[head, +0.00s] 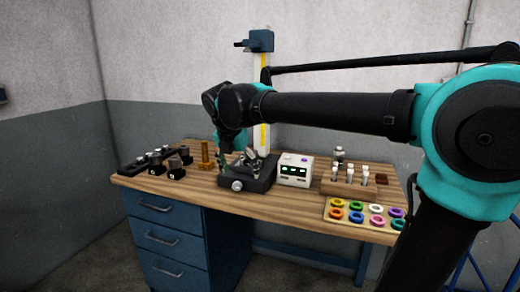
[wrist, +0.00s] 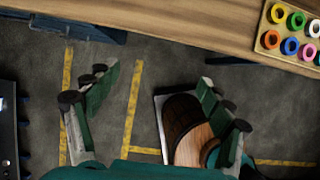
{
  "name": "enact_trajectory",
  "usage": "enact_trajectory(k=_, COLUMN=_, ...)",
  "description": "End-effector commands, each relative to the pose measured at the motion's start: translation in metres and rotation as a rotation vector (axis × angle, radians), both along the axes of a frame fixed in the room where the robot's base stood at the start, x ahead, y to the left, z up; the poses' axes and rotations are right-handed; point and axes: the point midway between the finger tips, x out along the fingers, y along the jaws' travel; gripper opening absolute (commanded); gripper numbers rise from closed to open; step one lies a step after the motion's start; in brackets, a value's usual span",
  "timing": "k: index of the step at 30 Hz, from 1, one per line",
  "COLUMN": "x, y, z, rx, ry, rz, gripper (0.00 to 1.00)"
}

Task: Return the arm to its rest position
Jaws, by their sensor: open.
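My gripper (wrist: 157,78) is open in the wrist view, its two green-padded fingers wide apart with nothing between them. Beneath it is the grey floor with yellow lines. In the head view my arm reaches from the right across the picture, and its bent wrist and gripper (head: 224,152) show in front of the bench's middle. The fingertips are small and hard to make out there. I cannot tell from the head view alone how far they are from the bench.
The wooden bench (head: 300,212) carries a dark vise-like fixture (head: 262,178), a white meter box (head: 295,170), a brass piece (head: 205,156), a wooden pin block (head: 350,188) and a tray of coloured rings (head: 349,222). The bench edge (wrist: 180,28) crosses the top of the wrist view.

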Motion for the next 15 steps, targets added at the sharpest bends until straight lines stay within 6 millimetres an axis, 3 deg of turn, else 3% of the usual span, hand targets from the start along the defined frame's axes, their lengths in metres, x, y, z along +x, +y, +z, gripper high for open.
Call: enact_trajectory(k=15, x=0.001, y=-0.05, z=-0.049, rx=0.164, ry=-0.027, rz=-0.39, gripper=0.81)
